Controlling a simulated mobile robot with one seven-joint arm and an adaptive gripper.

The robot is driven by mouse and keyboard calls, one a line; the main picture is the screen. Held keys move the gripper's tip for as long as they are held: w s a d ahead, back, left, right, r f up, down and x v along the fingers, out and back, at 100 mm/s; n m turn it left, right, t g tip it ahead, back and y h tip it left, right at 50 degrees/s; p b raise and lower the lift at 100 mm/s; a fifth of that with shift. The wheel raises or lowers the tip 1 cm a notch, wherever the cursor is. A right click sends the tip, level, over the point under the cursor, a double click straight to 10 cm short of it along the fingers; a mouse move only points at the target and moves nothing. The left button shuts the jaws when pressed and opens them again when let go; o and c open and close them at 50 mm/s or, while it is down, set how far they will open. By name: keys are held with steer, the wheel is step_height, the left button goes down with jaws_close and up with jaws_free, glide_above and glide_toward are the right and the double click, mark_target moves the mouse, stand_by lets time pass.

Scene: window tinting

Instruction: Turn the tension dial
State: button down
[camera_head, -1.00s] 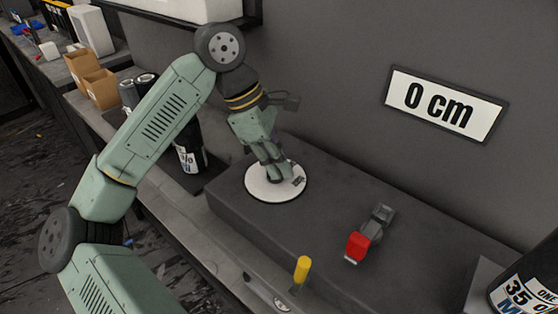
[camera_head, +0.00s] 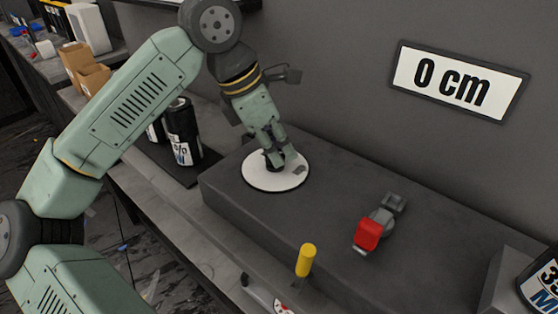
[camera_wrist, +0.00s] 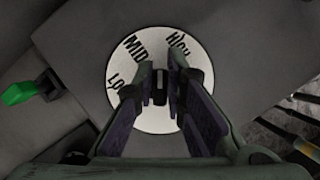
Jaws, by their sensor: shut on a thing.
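The tension dial is a round white disc (camera_head: 262,183) on top of the dark grey block, with a black knob (camera_wrist: 160,92) at its middle. In the wrist view the disc (camera_wrist: 148,122) bears the words LOW, MID and HIGH around its upper left to upper right. My gripper (camera_head: 275,161) points down over the disc. Its two fingers (camera_wrist: 160,85) stand on either side of the knob and are shut on it. The fingers cover part of the disc, and I cannot tell clearly which mark the knob points to.
A wall sign (camera_head: 460,80) reads "0 cm". A red-tipped grey lever (camera_head: 370,233) sits on the block (camera_head: 330,205) to the right. A yellow handle (camera_head: 306,260) stands at its front edge. Black rolls (camera_head: 183,130) stand to the left, another (camera_head: 541,285) at far right.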

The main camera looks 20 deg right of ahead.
steer(key=n+b, duration=0.1)
steer(key=n+t+b, duration=0.1)
steer(key=n+b, duration=0.1)
steer(key=shift+w+f+n, duration=0.15)
steer(key=shift+f+n, duration=0.05)
steer(key=shift+n, duration=0.1)
steer(key=shift+r+n+t+b, duration=0.15)
steer(key=shift+n+t+b, duration=0.7)
steer(key=shift+n, duration=0.65)
steer(key=shift+w+y, duration=0.1)
steer(key=shift+y, duration=0.2)
steer(key=c, duration=1.6)
jaws_free()
steer(key=shift+c, duration=0.2)
steer(key=v, duration=1.2)
steer(key=shift+w+r, duration=0.1)
